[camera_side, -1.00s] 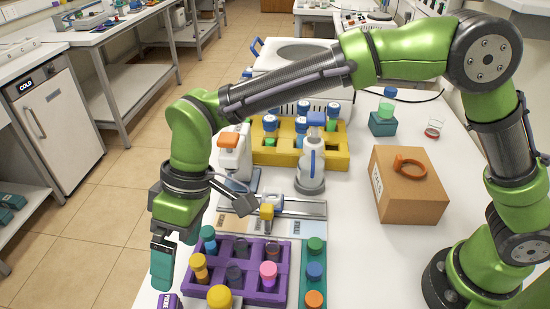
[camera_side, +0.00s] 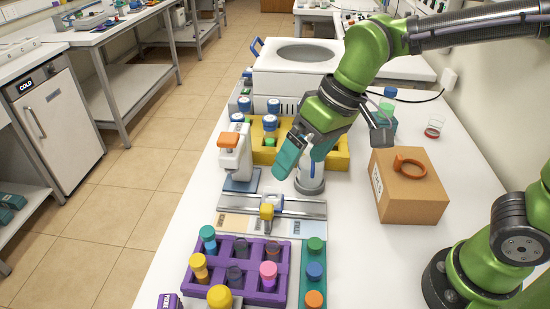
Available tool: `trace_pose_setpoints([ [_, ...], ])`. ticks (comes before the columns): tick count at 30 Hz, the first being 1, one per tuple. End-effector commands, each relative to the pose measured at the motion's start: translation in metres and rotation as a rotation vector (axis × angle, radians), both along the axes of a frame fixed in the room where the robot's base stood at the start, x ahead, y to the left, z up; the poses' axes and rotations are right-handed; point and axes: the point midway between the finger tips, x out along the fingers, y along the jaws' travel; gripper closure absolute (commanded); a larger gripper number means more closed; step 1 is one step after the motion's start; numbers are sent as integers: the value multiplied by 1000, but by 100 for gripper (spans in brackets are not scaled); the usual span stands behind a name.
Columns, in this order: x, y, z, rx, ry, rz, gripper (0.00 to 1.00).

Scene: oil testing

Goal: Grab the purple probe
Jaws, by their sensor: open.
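A purple rack (camera_side: 226,291) stands at the front of the table and holds several capped vials. One vial with a pink cap (camera_side: 268,269) has purple contents and sits upright in the rack's right part. A yellow-capped vial (camera_side: 199,267), a blue-capped vial (camera_side: 208,238) and dark vials (camera_side: 271,251) are around it. My gripper (camera_side: 302,157) is open, with teal fingers pointing down and left. It is well behind the purple rack, in front of or beside a white and blue bottle (camera_side: 311,183), partly hiding it. I cannot tell whether they touch.
A yellow rack (camera_side: 340,155) with blue-capped vials stands behind my gripper. A white dispenser (camera_side: 234,153) is left of it. A slide rail (camera_side: 300,207) lies before the bottle. A cardboard box (camera_side: 410,200) and a teal rack (camera_side: 313,255) are right.

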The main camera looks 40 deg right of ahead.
Motion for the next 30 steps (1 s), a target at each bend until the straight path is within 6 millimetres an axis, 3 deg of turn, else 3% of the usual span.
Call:
trace_pose_setpoints([
  [1, -10, -27, 4, 10, -32, -80, 0],
  [3, -23, -59, 5, 25, -69, -181, 0],
  [6, -43, -95, 5, 47, -123, -306, 0],
  [10, -63, -125, 5, 69, -185, -416, 0],
  [14, -71, -140, 11, 82, -233, -472, 3],
  [21, -71, -145, 17, 85, -256, -494, 38],
  [30, -71, -143, 17, 87, -255, -481, 38],
])
